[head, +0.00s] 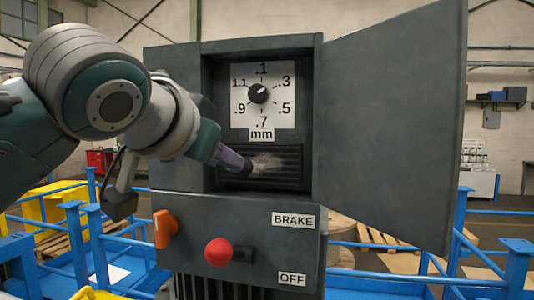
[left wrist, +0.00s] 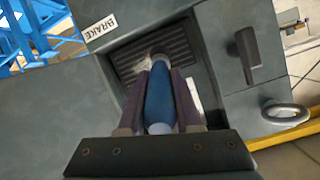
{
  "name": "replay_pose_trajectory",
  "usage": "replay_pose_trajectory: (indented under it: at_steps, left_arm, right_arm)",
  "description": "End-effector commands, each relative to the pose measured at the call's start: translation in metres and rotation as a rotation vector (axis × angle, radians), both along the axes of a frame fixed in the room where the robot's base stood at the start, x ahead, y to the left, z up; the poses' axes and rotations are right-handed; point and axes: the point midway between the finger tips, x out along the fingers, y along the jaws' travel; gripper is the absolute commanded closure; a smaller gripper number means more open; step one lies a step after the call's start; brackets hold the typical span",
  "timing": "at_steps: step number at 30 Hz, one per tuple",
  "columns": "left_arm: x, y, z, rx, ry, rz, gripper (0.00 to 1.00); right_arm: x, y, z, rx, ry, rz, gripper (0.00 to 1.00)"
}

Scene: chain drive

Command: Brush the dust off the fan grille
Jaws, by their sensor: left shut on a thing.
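The fan grille (head: 285,172) is a dark slatted panel in the cabinet's recess, below the dial. A pale whitish dust patch (head: 265,162) lies on its left and middle part. My left gripper (head: 230,158) is in front of the grille's left side, shut on a brush. The brush (left wrist: 160,97) has a blue handle between the two fingers in the left wrist view. Its tip points at the grille (left wrist: 128,66) and seems to be at or very near the slats; contact is hard to tell. My right gripper is not in view.
The cabinet door (head: 390,125) stands open to the right. A white dial (head: 262,95) with a black knob sits above the grille. An orange handle (head: 165,228) and a red knob (head: 219,252) stick out below. Blue railings (head: 470,250) surround the cabinet.

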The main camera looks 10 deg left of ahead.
Motion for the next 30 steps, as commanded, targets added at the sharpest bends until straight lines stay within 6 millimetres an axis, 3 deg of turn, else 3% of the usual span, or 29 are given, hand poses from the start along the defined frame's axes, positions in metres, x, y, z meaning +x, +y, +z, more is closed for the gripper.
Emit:
replay_pose_trajectory:
  at_steps: [23, 30]
  left_arm:
    - [0.014, -0.001, 0.001, -0.001, -0.002, -0.001, 1.00]
    - [0.012, -0.021, 0.002, -0.002, -0.001, -0.003, 1.00]
  right_arm:
    - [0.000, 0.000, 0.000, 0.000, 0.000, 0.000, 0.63]
    - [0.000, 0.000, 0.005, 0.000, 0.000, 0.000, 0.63]
